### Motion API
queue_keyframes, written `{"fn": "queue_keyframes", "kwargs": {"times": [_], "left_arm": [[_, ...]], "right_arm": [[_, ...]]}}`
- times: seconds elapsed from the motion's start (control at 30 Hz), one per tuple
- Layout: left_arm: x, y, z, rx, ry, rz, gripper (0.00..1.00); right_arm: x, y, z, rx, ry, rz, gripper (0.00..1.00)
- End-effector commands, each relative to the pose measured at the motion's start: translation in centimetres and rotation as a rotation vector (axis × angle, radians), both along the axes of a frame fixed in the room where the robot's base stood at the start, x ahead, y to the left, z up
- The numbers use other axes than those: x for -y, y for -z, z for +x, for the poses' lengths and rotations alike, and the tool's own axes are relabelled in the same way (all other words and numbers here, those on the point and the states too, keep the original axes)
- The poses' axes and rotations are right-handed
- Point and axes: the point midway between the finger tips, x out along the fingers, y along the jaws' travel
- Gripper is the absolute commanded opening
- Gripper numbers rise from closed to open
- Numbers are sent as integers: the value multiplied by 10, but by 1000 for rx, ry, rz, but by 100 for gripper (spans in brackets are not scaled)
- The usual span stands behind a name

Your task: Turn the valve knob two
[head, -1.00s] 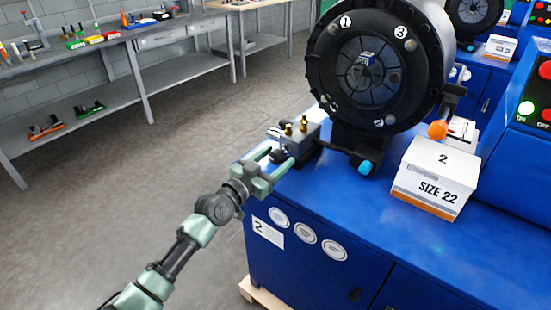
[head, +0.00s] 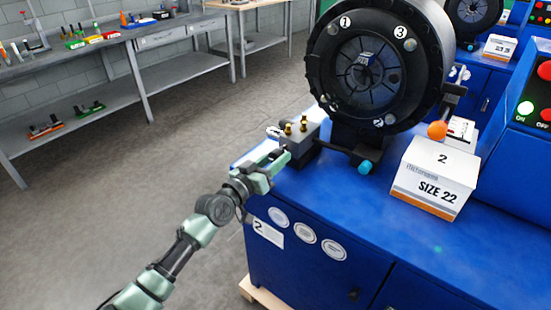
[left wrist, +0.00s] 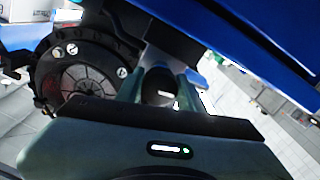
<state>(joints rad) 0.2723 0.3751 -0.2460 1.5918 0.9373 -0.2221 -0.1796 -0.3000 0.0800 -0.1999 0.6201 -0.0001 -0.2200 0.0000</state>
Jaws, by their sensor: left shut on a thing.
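The valve is a small grey block (head: 307,136) with brass fittings on top, at the left edge of the blue crimper cabinet marked 2. My left gripper (head: 281,157) reaches it from the left and is shut on its dark knob. In the head view the fingers largely hide the knob. In the left wrist view the dark round knob (left wrist: 158,88) sits between the two green fingers, with a pale mark on it. My right gripper is not in view.
The big black crimper head (head: 372,65) stands just behind the valve. An orange-tipped lever (head: 437,130), a cyan-tipped part (head: 365,167) and a white SIZE 22 box (head: 436,177) are to the right. A grey workbench (head: 150,38) stands at the back left, with open floor between.

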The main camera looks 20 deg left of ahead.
Motion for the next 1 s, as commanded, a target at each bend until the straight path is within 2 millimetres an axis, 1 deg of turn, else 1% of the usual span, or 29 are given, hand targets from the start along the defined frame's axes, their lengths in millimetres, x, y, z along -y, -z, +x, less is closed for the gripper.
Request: {"fn": "queue_keyframes", "kwargs": {"times": [0.1, 0.33, 0.37, 0.4, 0.43, 0.77, 0.87, 1.0], "left_arm": [[0, 0, 0, -14, 0, -34, 0], [0, 0, 0, -14, -1, -34, 0], [0, 0, 0, -14, -1, -34, 40], [0, 0, 0, -14, -1, -34, 52], [0, 0, 0, -14, -1, -34, 59], [-1, 1, -1, -13, -1, -32, 59], [-4, 2, -9, -14, 0, -32, 59], [-11, 2, -31, -13, 0, -30, 59]], "right_arm": [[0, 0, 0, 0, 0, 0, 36], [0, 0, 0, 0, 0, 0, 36], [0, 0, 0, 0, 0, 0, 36], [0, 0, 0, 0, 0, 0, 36], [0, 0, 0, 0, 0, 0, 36], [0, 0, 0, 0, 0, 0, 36], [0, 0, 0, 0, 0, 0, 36], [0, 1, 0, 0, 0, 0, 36]]}}
